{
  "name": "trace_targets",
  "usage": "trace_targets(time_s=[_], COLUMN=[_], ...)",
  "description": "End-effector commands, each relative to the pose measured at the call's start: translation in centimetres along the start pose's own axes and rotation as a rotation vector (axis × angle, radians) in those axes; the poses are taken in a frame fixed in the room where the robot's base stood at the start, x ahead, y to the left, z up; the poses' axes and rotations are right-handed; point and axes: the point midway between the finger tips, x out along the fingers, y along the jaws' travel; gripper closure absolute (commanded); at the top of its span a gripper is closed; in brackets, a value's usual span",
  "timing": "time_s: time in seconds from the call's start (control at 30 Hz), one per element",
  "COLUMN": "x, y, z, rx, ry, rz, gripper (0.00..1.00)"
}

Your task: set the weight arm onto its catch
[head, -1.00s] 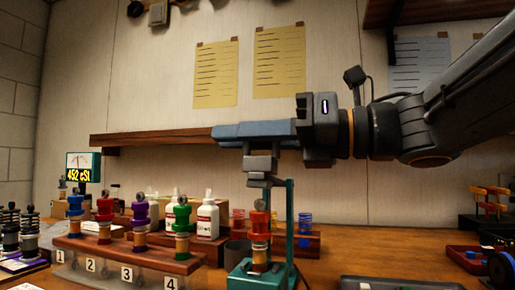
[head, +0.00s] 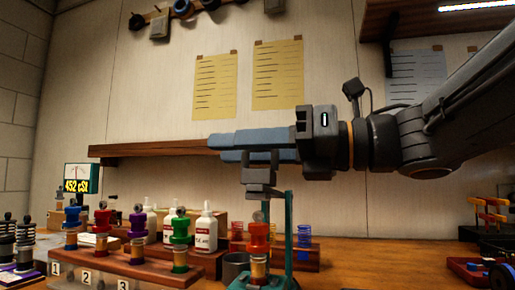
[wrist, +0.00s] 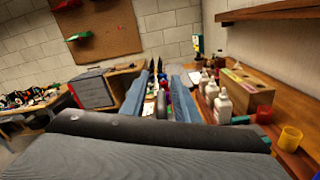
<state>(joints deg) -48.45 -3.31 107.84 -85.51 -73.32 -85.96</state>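A teal stand (head: 289,225) stands on the bench with a red-topped shock (head: 258,240) upright in it. Just above the shock hangs a grey, forked block (head: 262,188), which looks like part of the weight arm. My gripper (head: 225,147) is level above the block. Its two blue fingers show apart in the wrist view (wrist: 158,72), so it looks open. The block's upright prongs overlap the lower finger in the head view; I cannot tell whether they touch. The catch cannot be made out.
A numbered wooden rack (head: 135,264) with several coloured shocks stands left of the stand. A wooden shelf (head: 150,149) runs along the wall behind my gripper. A dark tray lies at the lower right.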

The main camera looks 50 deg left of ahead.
Motion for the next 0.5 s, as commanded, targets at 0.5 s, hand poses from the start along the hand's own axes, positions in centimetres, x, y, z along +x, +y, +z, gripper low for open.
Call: trace_targets(time_s=[0.5], x=[-7.0], y=[0.1], z=[0.0], rx=[-0.001], ry=[0.000], rz=[-0.002], gripper=[0.72])
